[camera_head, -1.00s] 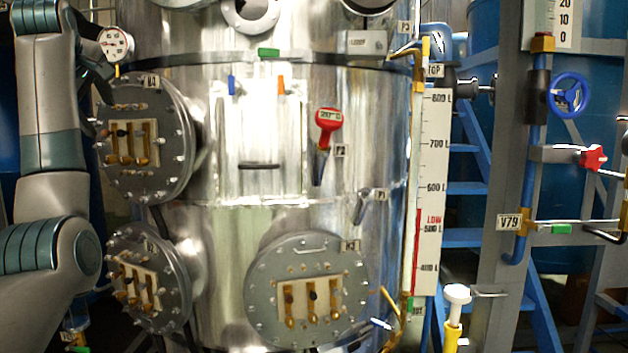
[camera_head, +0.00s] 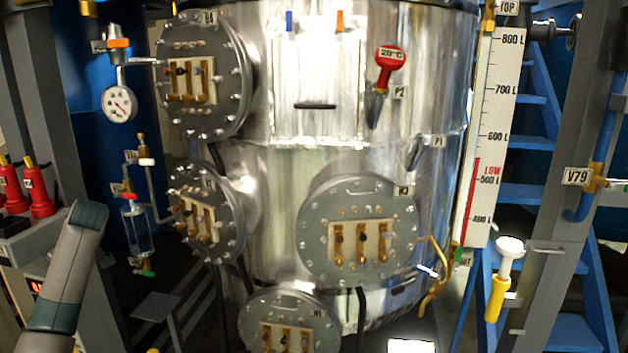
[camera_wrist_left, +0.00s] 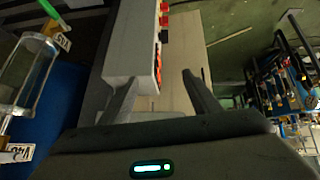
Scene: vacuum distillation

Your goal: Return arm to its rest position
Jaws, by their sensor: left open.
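My left arm (camera_head: 66,275) shows at the lower left of the head view, low and in front of a bench; its gripper is outside that view. In the left wrist view my left gripper (camera_wrist_left: 158,92) has its two dark fingers spread apart with nothing between them. A pale box-like unit with red parts (camera_wrist_left: 135,45) lies beyond the fingers. My right gripper is in neither view.
A large steel vessel (camera_head: 270,165) with round bolted flanges fills the middle. A gauge (camera_head: 119,104) and a glass cylinder (camera_head: 137,225) with valves stand left of it. Red devices (camera_head: 38,190) sit on the left bench. A level scale (camera_head: 492,140) and blue stairs are right.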

